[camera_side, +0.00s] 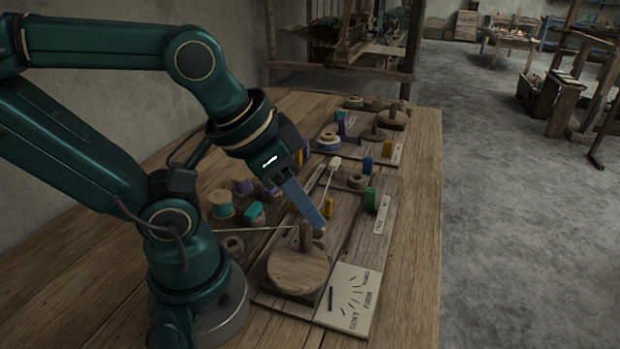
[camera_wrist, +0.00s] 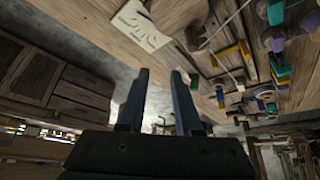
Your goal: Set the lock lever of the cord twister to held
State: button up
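The cord twister seems to be the wooden board assembly (camera_side: 345,245) on the bench, with a round wooden disc (camera_side: 298,268) and an upright peg (camera_side: 306,237). A pale card (camera_side: 350,300) with fan-like marks and a dark bar lies at its near end; it also shows in the wrist view (camera_wrist: 140,28). A green block (camera_side: 370,198) stands beside a small lettered label (camera_side: 382,214). I cannot tell which part is the lock lever or how it is set. My gripper (camera_side: 318,226) hangs over the board near the peg. In the wrist view its fingers (camera_wrist: 160,74) are apart and empty.
A white-tipped rod (camera_side: 333,165) rises from the board behind my gripper. Spools (camera_side: 222,204) stand to the left. Another board with a blue block (camera_side: 367,164) and wooden discs lies farther back. The bench's right strip (camera_side: 415,220) is clear.

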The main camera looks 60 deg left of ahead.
jog(key=shift+s+a+f, duration=0.1)
jog(key=shift+s+a, duration=0.1)
jog(key=shift+a, duration=0.05)
grip_shut()
jog(key=w+a+f+m+g+y, duration=0.2)
jog(key=a+f+m+g+y, duration=0.15)
jog(key=a+m+y, duration=0.7)
jog(key=w+d+f+m+t, duration=0.1)
jog(key=d+m+t, duration=0.1)
jog(key=m, duration=0.3)
jog(key=w+d+f+m+t, duration=0.2)
jog(key=d+m, duration=0.3)
jog(key=w+d+f+m+t, duration=0.2)
jog(key=d+m+t, duration=0.1)
jog(key=d+m, duration=0.1)
jog(key=shift+w+d+m+h, duration=0.25)
jog(key=shift+m, duration=0.6)
jog(key=shift+s+d+f+m+t, duration=0.25)
jog(key=shift+d+f+m+t, duration=0.1)
jog(key=shift+d+m, duration=0.1)
